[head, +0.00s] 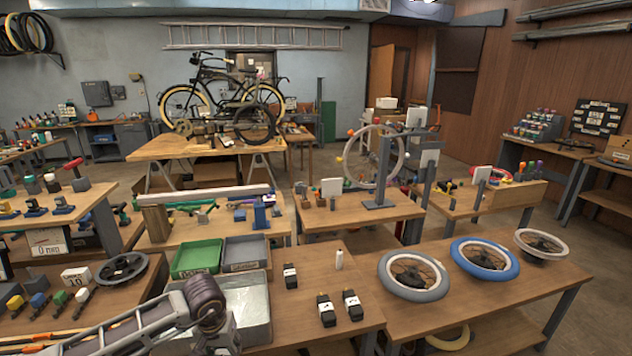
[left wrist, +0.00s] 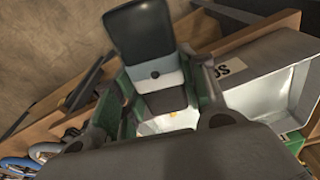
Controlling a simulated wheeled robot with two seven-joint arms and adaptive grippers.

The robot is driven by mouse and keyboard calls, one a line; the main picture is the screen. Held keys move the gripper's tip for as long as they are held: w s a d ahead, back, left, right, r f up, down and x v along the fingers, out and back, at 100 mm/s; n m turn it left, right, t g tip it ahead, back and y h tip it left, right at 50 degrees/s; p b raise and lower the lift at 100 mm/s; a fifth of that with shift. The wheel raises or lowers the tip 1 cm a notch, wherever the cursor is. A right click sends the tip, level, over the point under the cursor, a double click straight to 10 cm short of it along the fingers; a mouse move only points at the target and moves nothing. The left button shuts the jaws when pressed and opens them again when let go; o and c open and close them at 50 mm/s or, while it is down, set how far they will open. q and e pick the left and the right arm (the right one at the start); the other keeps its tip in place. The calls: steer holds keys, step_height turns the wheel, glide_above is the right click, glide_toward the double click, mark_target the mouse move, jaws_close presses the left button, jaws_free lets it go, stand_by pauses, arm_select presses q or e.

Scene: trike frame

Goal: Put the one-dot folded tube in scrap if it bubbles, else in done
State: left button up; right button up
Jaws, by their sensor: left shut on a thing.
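My left gripper (left wrist: 166,98) is shut on a black folded tube (left wrist: 150,35) with a pale band carrying one dark dot. The tube lies between the green fingers in the left wrist view. Pale, bright water shows just beyond its lower end; I cannot tell whether the tube touches it, and no clear bubbles show. In the head view my left arm reaches over the grey metal tank (head: 258,300), and its fingers and the tube are hidden. A green tray (head: 185,272) and a grey tray (head: 240,268) stand behind the tank. My right gripper is not in view.
Other black folded tubes (head: 290,276) (head: 326,311) (head: 352,305) lie on the bench right of the tank, their dots too small to read. Wheels (head: 414,275) lie on the right bench.

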arm_select(q)
steer(key=f, duration=0.1)
steer(key=f+b, duration=0.1)
steer(key=d+f+b, duration=0.1)
steer(key=shift+s+d+f, duration=0.1)
steer(key=shift+s, duration=0.3)
steer(key=shift+d+f+b, duration=0.15)
steer(key=shift+f+b, duration=0.55)
steer(key=shift+b, duration=0.05)
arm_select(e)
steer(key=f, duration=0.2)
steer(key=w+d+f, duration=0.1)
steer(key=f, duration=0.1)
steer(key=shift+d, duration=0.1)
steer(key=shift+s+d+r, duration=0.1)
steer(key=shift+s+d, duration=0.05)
